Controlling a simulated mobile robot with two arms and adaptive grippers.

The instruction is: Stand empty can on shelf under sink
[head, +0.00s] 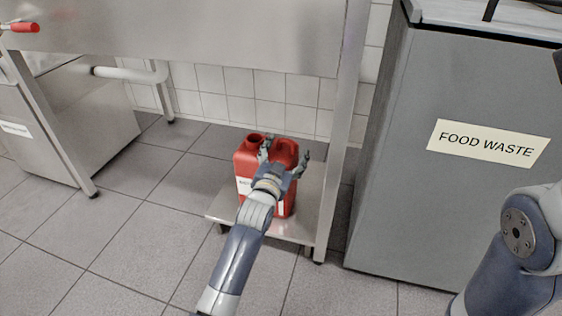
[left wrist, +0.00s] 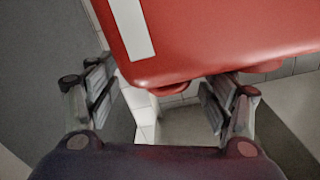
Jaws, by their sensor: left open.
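The red can (head: 244,163) stands upright, as far as I can see, on the low metal shelf (head: 222,209) under the sink (head: 210,28). Its open neck and looped handle are on top, and a white label shows on its side. My left gripper (head: 284,157) is at the can's upper part, its open fingers spread around the handle area. My arm hides part of the can's front. In the left wrist view the can (left wrist: 215,40) fills the top, and the open fingers (left wrist: 158,100) show below it on both sides. Contact cannot be told. My right gripper is out of view.
A grey bin (head: 440,200) marked FOOD WASTE stands right of the shelf, beyond a sink leg (head: 337,150). A steel unit (head: 85,120) stands at the left. The tiled wall (head: 215,95) is behind. The tiled floor (head: 130,235) left of the shelf is clear.

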